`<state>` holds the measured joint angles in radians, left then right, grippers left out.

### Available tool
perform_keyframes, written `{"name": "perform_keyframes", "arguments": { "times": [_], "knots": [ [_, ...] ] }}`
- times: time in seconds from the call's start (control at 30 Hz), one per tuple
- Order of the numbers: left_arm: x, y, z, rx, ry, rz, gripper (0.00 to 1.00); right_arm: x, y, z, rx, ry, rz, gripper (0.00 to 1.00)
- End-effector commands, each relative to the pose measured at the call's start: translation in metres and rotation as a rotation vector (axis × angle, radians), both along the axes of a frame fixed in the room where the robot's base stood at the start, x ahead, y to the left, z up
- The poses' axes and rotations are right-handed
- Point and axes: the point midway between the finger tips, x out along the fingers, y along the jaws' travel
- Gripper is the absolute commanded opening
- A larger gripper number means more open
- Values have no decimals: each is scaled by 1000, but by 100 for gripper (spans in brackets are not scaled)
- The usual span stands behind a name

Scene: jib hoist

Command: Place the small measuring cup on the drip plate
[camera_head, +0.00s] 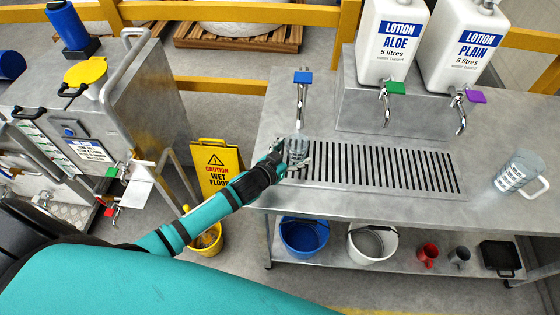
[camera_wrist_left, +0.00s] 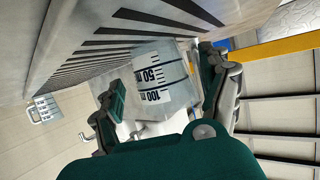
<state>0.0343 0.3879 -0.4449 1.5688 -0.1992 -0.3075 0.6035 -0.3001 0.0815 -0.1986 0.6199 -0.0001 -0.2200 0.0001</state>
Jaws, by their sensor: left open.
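The small measuring cup (camera_head: 298,147) is clear with black markings. It stands at the left end of the slotted drip plate (camera_head: 385,166), below the blue-handled tap. My left gripper (camera_head: 285,157) is at the cup, low over the left end of the plate. In the left wrist view the cup (camera_wrist_left: 160,75) shows its 50 and 100 ml marks between the two spread fingers (camera_wrist_left: 163,96). The gripper is open, and I cannot tell whether a finger touches the cup. The slots of the plate (camera_wrist_left: 110,45) run beside the cup there. My right gripper is out of view.
A blue-handled tap (camera_head: 302,80) rises just behind the cup. Two lotion jugs (camera_head: 390,45) with taps stand on a raised shelf behind the plate. A larger measuring jug (camera_head: 516,174) stands at the right. Buckets (camera_head: 303,236) sit on the lower shelf. Most of the drip plate is clear.

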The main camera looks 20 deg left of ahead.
Motion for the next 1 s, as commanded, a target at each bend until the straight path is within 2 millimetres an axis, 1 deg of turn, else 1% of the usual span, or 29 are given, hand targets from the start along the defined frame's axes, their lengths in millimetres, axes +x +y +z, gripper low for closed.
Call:
{"name": "perform_keyframes", "arguments": {
  "times": [0.03,0.2,0.3,0.43,0.53,0.63,1.0],
  "knots": [
    [-11,2,3,1,1,-1,79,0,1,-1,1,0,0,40],
    [-45,10,17,2,2,-3,79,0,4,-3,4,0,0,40],
    [-63,15,25,0,2,-1,79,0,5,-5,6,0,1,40],
    [-81,19,33,0,2,-1,79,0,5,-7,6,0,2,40],
    [-89,21,37,0,0,-1,79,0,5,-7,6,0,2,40],
    [-92,22,39,1,0,0,79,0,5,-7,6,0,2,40],
    [-92,22,40,1,0,0,79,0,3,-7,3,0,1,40]
  ]
}}
